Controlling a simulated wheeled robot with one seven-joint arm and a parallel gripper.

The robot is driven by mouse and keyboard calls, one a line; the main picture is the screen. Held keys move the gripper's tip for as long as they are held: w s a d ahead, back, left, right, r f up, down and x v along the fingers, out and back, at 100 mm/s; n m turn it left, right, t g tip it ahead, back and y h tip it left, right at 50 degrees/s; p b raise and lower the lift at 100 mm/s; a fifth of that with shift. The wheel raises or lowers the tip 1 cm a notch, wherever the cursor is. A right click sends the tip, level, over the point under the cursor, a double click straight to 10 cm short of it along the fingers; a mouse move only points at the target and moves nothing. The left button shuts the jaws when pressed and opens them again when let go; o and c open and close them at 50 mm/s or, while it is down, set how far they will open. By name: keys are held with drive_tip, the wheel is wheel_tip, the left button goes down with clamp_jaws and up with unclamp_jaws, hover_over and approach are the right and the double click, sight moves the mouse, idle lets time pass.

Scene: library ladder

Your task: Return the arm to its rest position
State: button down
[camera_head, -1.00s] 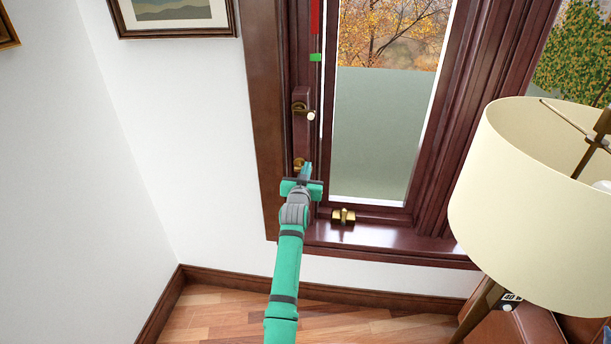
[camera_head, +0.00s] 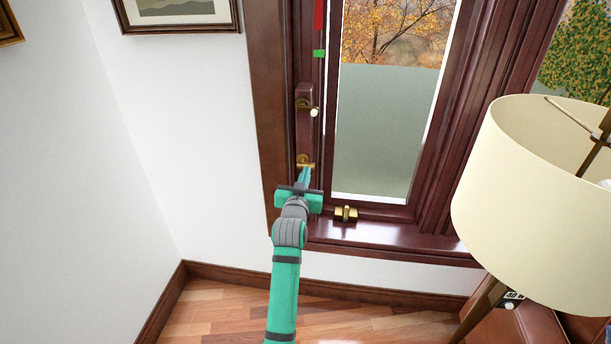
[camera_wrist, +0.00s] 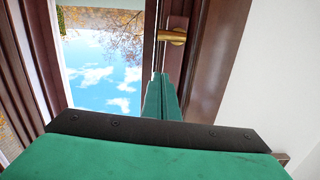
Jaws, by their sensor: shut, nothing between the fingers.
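My gripper (camera_head: 305,175) is shut and empty in the head view. Its teal fingers point up toward the window frame, just below a small brass fitting (camera_head: 304,160). I cannot tell whether the fingertips touch that fitting. In the wrist view the shut fingers (camera_wrist: 163,90) lie side by side in front of the frame. A brass handle (camera_wrist: 172,36) shows past the fingertips there. My arm reaches up from the bottom of the head view toward the window.
The window (camera_head: 385,130) has a dark red frame and a second brass latch (camera_head: 346,213) on its lower rail. A cream lampshade (camera_head: 545,205) stands at the right. White wall (camera_head: 170,130) and wooden floor (camera_head: 215,310) at the left are clear.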

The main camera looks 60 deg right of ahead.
idle(0.6)
drive_tip(key=w+a+f+n+t+y, duration=0.1)
drive_tip(key=a+f+n+t+y, duration=0.2)
drive_tip(key=a+f, duration=0.7)
drive_tip(key=a+f+n+t+y, duration=0.1)
drive_tip(key=a+f+n+t, duration=0.25)
drive_tip(key=a, duration=1.15)
drive_tip(key=w+a+f+n+t+y, duration=0.1)
drive_tip(key=a+f+n+t+y, duration=0.2)
drive_tip(key=a+f, duration=0.75)
drive_tip(key=s+a+n+y, duration=0.2)
drive_tip(key=s+a, duration=0.3)
drive_tip(key=a, duration=0.6)
drive_tip(key=s+a+n+y, duration=0.3)
drive_tip(key=s+a, duration=0.2)
drive_tip(key=a, duration=0.6)
drive_tip(key=s+a+r+y, duration=0.2)
drive_tip(key=s+a+r, duration=0.1)
drive_tip(key=s+a, duration=0.3)
drive_tip(key=s+a+r+y, duration=0.2)
drive_tip(key=s+a+r, duration=0.1)
drive_tip(key=s+a, duration=0.3)
drive_tip(key=shift+s+a+n+t+y, duration=0.35)
drive_tip(key=shift+s+t, duration=0.1)
drive_tip(key=shift+s, duration=0.45)
drive_tip(key=shift+w+d, duration=0.1)
drive_tip(key=shift+d, duration=0.05)
